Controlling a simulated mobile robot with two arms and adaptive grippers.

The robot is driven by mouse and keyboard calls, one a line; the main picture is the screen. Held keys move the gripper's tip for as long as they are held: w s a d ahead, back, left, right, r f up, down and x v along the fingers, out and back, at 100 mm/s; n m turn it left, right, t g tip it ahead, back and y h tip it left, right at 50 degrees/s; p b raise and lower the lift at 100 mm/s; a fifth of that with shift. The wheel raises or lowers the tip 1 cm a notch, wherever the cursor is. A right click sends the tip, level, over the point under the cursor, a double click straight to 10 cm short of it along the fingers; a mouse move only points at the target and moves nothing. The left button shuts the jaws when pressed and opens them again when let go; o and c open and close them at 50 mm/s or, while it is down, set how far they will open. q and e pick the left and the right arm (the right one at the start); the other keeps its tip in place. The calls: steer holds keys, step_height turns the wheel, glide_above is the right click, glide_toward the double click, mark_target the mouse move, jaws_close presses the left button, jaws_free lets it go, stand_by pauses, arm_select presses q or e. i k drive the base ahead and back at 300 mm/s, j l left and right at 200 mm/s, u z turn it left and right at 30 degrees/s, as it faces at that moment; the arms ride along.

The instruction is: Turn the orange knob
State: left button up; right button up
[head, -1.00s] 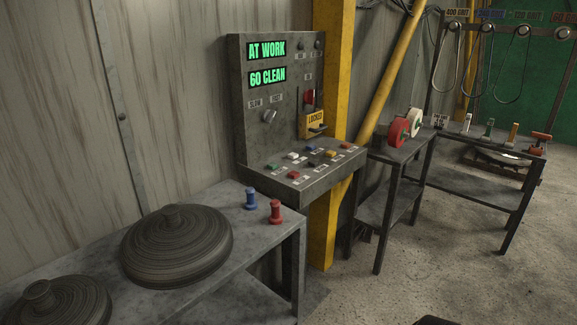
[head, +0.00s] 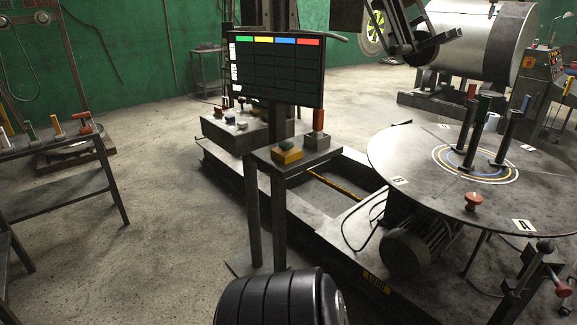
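An orange-red knob (head: 473,201) stands on the near part of a round grey turntable (head: 405,165) at the right. Other orange or red handles are in view: an orange-red upright handle (head: 318,120) on a small box by the screen post, and an orange-red T-shaped one (head: 85,124) on the left table. I cannot tell from the picture which of these is the orange knob. Neither of my grippers can be made out, and nothing visibly touches these handles.
A dark screen (head: 277,72) with a coloured header stands on a post in the middle. Several posts rise from the turntable. A motor (head: 425,255) sits under it. Floor at centre left is clear.

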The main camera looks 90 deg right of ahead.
mark_target(472, 198)
steer(key=z, duration=4)
steer(key=i+j+u, duration=0.2)
steer(key=i, duration=0.2)
steer(key=i+j+u, duration=0.15)
steer(key=i, duration=0.3)
steer(key=i+j+u, duration=0.2)
steer(key=i, duration=0.25)
